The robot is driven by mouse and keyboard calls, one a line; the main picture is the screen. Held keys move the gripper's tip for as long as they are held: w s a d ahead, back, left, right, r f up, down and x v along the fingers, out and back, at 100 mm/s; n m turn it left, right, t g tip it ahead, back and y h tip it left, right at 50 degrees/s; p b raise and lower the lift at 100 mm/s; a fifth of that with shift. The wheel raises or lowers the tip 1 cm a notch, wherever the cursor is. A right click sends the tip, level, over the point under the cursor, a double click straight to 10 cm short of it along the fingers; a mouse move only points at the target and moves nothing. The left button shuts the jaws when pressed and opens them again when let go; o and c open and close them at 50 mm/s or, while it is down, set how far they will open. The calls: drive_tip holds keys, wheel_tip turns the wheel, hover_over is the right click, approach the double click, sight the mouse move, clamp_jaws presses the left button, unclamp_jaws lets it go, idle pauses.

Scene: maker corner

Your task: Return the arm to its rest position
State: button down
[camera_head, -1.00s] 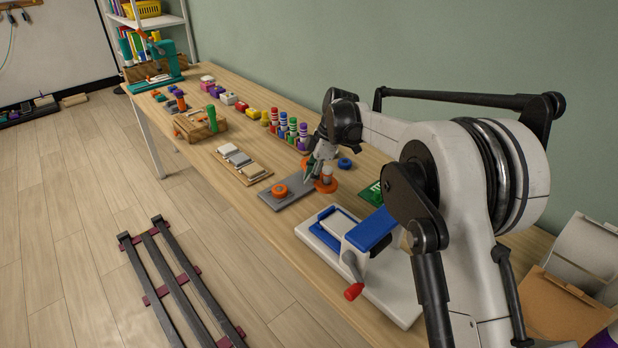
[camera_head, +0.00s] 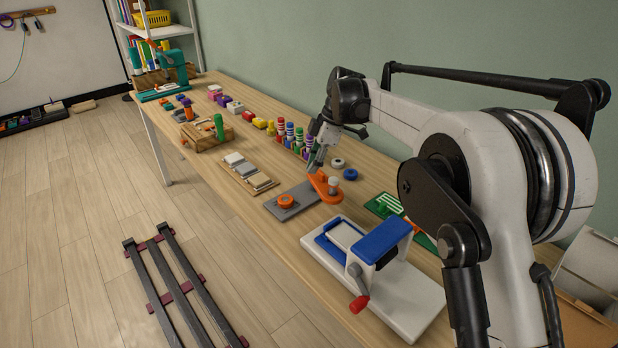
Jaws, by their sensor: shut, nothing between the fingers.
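My arm reaches in from the right over the wooden workbench (camera_head: 240,198). My gripper (camera_head: 313,166) hangs at its end, fingers pointing down, above an orange piece with a pale knob (camera_head: 327,187). The gripper is shut and holds nothing. Whether its tips touch the orange piece is hard to tell from this angle. The orange piece stands at the right end of a grey plate (camera_head: 301,211), which also carries an orange ring (camera_head: 285,201).
A white-based press with a blue top and red-knobbed crank (camera_head: 398,300) stands in front of the gripper. A green board (camera_head: 382,204), a blue ring (camera_head: 350,174) and a white ring (camera_head: 338,163) lie nearby. Several coloured bottles (camera_head: 290,132) stand behind. Dark floor rails (camera_head: 180,287) lie left.

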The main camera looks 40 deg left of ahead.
drive_tip(key=shift+w+r, duration=0.15)
drive_tip(key=shift+r, duration=0.45)
drive_tip(key=d+r+m+t, duration=0.2)
drive_tip(key=d+r+m, duration=0.25)
drive_tip(key=d, duration=0.75)
drive_tip(key=d+r+m+t, duration=0.1)
drive_tip(key=d+r+m, duration=0.4)
drive_tip(key=d, duration=0.6)
drive_tip(key=d+r+m+t, duration=0.25)
drive_tip(key=d+r, duration=0.35)
drive_tip(key=d, duration=0.6)
drive_tip(key=s+d+f+m+t, duration=0.1)
drive_tip(key=s+d+m, duration=0.35)
drive_tip(key=d, duration=0.45)
drive_tip(key=s+d+m+t, duration=0.1)
drive_tip(key=s+d+m, duration=0.2)
drive_tip(key=s+d, duration=0.35)
drive_tip(key=s+d+f+m+t+h, duration=0.1)
drive_tip(key=s+d+f+m, duration=0.3)
drive_tip(key=d, duration=0.3)
drive_tip(key=s+d+f+m+t+h, duration=0.1)
drive_tip(key=s+d+f+m, duration=0.2)
drive_tip(key=s+d, duration=0.3)
drive_tip(key=shift+s+d+f+m+h, duration=0.3)
drive_tip(key=shift+s+d+f+m, duration=0.1)
drive_tip(key=shift+s+f, duration=0.15)
